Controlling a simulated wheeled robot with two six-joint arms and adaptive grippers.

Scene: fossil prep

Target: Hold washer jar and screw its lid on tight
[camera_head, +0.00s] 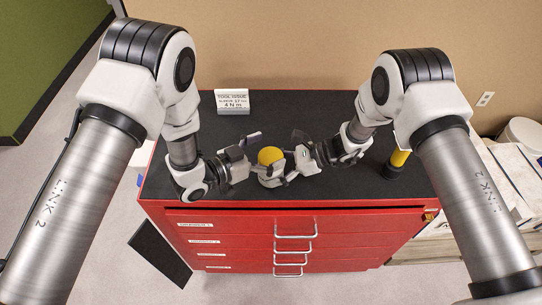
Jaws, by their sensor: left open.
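The washer jar (270,180) stands on the dark top of the red cabinet, near its front middle. A round yellow lid (270,155) shows on top of it; I cannot tell how tightly it sits. My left gripper (252,157) is open, just left of the jar, with its fingers pointing at it. My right gripper (293,158) is close to the jar on the right. Its fingers partly overlap in this view, so its opening and any contact with the jar are unclear. The grippers hide part of the jar's sides.
The red drawer cabinet (250,225) has a dark top (345,190). A white sign (232,101) reading "TOOL ISSUE" stands at its back left. A yellow and black tool (397,162) stands at the right, near my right arm.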

